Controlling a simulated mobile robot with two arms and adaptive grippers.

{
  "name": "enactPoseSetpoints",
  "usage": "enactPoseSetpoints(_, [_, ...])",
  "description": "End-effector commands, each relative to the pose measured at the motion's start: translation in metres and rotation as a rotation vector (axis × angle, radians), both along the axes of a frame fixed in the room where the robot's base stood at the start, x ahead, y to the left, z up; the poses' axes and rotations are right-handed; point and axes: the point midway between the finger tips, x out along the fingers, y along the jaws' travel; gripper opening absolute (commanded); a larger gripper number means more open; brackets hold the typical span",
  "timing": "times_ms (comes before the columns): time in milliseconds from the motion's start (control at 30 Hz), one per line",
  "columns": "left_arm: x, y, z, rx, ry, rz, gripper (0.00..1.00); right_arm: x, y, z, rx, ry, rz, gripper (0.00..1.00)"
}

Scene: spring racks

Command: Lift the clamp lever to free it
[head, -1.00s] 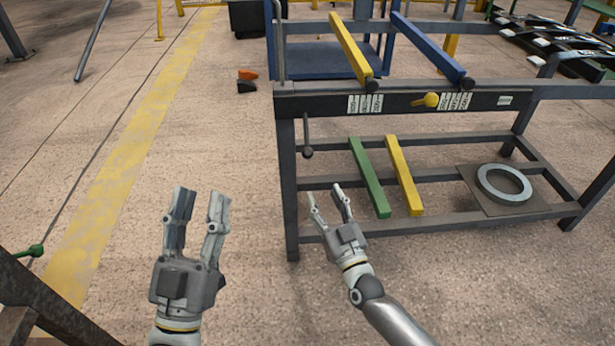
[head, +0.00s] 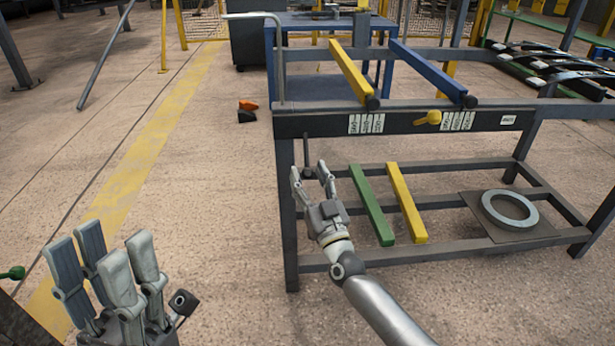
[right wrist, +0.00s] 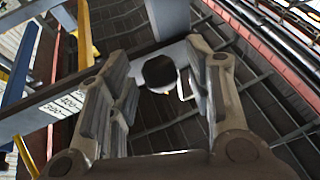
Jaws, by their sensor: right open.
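The clamp lever (head: 307,150) appears to be the dark rod with a round end knob, hanging down at the left end of the rack's front beam. My right gripper (head: 309,168) is open, with its fingers pointing up around the knob's place. In the right wrist view the round dark knob (right wrist: 160,72) shows between the open fingers (right wrist: 158,55); I cannot tell whether they touch it. My left gripper (head: 102,245) is open and empty at the lower left, well away from the rack.
The dark rack (head: 400,123) has a yellow knob (head: 432,118) on its front beam. A yellow bar (head: 350,72) and a blue bar (head: 425,70) lie on top. Green (head: 371,205) and yellow (head: 407,204) bars and a grey ring (head: 510,220) are below.

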Motion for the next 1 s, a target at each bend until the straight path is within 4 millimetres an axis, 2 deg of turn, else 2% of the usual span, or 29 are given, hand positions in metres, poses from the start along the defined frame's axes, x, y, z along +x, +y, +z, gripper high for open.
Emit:
enactPoseSetpoints(167, [-0.0085,0.0021,-0.0017,-0.015,-0.043,-0.002,0.4,0.0106,0.0034,0.0042,-0.001,-0.001,0.0,0.47])
enactPoseSetpoints(467, [-0.0097,0.0023,-0.0011,-0.015,-0.049,-0.003,0.4,0.0118,0.0037,0.005,-0.001,0.001,0.0,0.46])
enactPoseSetpoints(800, [-0.0095,0.0021,-0.0014,-0.015,-0.048,-0.003,0.4,0.0116,0.0036,0.0048,0.0,0.001,0.0,0.02])
enactPoseSetpoints(1000, [-0.0093,0.002,-0.0014,-0.015,-0.047,-0.004,0.4,0.0116,0.0036,0.0048,0.0,0.001,0.0,0.0])
